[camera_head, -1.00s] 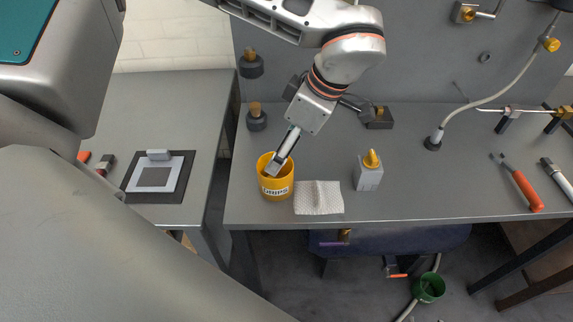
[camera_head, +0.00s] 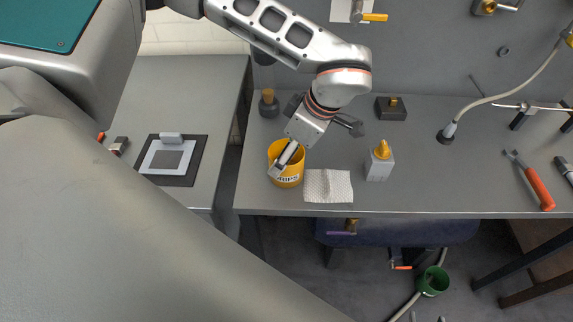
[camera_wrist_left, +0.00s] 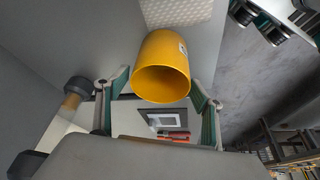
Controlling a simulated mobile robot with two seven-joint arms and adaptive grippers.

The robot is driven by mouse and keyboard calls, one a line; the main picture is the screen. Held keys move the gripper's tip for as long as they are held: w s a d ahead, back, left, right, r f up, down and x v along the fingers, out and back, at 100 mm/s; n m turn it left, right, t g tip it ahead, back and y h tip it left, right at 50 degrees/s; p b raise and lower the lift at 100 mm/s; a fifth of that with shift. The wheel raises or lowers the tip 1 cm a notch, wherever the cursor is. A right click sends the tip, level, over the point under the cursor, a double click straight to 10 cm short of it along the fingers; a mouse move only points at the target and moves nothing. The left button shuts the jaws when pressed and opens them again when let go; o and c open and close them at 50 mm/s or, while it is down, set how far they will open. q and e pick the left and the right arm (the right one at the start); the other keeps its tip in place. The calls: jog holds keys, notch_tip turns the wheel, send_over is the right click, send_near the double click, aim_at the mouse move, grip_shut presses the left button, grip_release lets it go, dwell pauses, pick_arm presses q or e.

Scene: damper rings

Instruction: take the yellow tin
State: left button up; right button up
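The yellow tin (camera_head: 288,180) stands upright on the grey bench, left of a white cloth. My gripper (camera_head: 279,170) in the head view overlaps its left rim; contact cannot be told. The left wrist view shows the tin (camera_wrist_left: 163,55) from above, its mouth open and apparently empty. My left gripper (camera_wrist_left: 158,88) has its two fingers spread wide, one on each side of the mouth, with nothing held. This matches the gripper over the tin in the head view. Dark round parts at the upper right of the wrist view may be my right gripper; its state is unclear.
A framed mat (camera_head: 172,160) lies on the left table. The bench front edge is near.

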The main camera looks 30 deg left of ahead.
pick_arm(q)
jog(key=c, duration=1)
jog(key=shift+c, duration=0.2)
jog(key=shift+r, duration=0.1)
